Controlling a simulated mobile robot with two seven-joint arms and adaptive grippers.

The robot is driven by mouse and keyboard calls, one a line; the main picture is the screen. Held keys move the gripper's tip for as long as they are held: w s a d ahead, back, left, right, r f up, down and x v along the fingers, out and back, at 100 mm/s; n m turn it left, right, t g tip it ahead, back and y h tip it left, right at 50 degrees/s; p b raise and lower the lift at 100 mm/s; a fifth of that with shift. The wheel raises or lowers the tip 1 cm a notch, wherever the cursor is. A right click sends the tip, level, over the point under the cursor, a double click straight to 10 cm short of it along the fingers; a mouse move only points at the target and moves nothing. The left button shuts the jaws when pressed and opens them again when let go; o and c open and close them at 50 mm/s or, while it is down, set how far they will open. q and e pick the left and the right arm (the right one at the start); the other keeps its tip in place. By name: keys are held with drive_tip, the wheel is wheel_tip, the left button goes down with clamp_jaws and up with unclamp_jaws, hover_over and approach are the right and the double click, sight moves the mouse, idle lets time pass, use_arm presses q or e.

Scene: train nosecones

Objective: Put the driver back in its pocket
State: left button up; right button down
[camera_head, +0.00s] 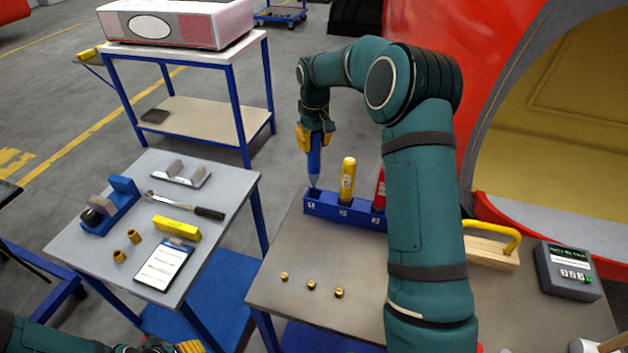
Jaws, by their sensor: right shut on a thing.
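My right gripper (314,136), with yellow fingers, is shut on the blue driver (314,162), which points tip down, close to upright. The driver's tip is at the left pocket of the blue holder (325,208) on the right-hand bench; I cannot tell how far, if at all, it is inside. A yellow driver (347,178) stands in the middle pocket. A red driver (379,190) stands in the right pocket, partly hidden by my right arm. My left gripper (188,347) is at the bottom edge, mostly cut off, over the floor near the left bench.
Several small brass pieces (311,285) lie on the bench front. A wooden block with a yellow handle (490,247) and a grey display box (568,271) stand right of my arm.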

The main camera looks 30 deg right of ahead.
sight(314, 162)
wheel_tip(314, 162, down, 7)
drive_tip(key=shift+w+f, duration=0.1)
drive_tip(key=shift+f, duration=0.05)
idle(0.4)
drive_tip(key=shift+f, duration=0.1)
drive_tip(key=c, duration=0.7)
unclamp_jaws()
drive_tip(key=shift+r, duration=0.2)
wheel_tip(314, 162, up, 12)
drive_tip(key=shift+f, duration=0.1)
